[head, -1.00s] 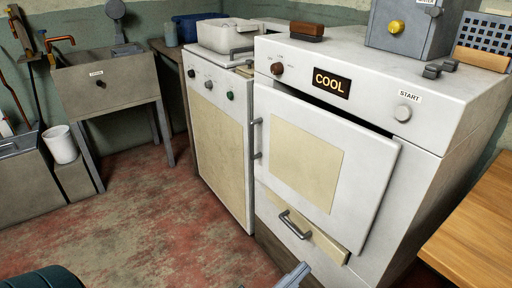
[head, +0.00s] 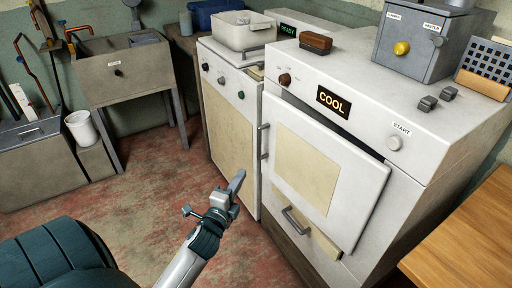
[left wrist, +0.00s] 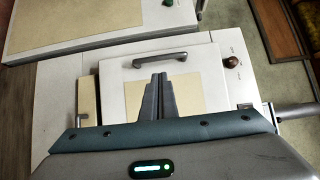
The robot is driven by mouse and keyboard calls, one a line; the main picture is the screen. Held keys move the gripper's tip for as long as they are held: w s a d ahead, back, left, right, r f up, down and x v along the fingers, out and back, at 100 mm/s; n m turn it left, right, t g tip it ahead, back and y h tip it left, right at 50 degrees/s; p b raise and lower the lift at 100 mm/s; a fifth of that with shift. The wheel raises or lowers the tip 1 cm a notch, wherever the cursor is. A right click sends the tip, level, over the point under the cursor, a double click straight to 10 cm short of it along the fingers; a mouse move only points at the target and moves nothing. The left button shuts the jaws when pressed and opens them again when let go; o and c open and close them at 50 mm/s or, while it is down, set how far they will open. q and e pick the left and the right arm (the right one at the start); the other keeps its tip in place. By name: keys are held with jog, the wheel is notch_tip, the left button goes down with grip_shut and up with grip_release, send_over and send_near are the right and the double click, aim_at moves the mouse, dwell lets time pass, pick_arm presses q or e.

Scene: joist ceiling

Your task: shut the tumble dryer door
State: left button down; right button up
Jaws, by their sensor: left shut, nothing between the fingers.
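The white tumble dryer (head: 440,140) stands at the right with a lit COOL panel (head: 333,101). Its door (head: 360,190) has a cream middle panel and stands slightly off the front, with a dark gap along the top towards the right. A grey bar handle (head: 264,141) is at the door's left edge; it also shows in the left wrist view (left wrist: 160,58). My left gripper (head: 238,182) is shut and empty, in front of the dryer, left of the door and apart from it. In the left wrist view its fingers (left wrist: 160,82) overlap the door panel. My right gripper is out of view.
A second white machine (head: 228,130) stands close on the dryer's left. A drawer with a handle (head: 295,222) is under the door. A wooden worktop (head: 465,240) is at the lower right. The red-grey floor (head: 150,185) is clear to the left.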

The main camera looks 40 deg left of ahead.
aim_at(259, 145)
pick_arm(q)
jog(key=shift+w, duration=0.1)
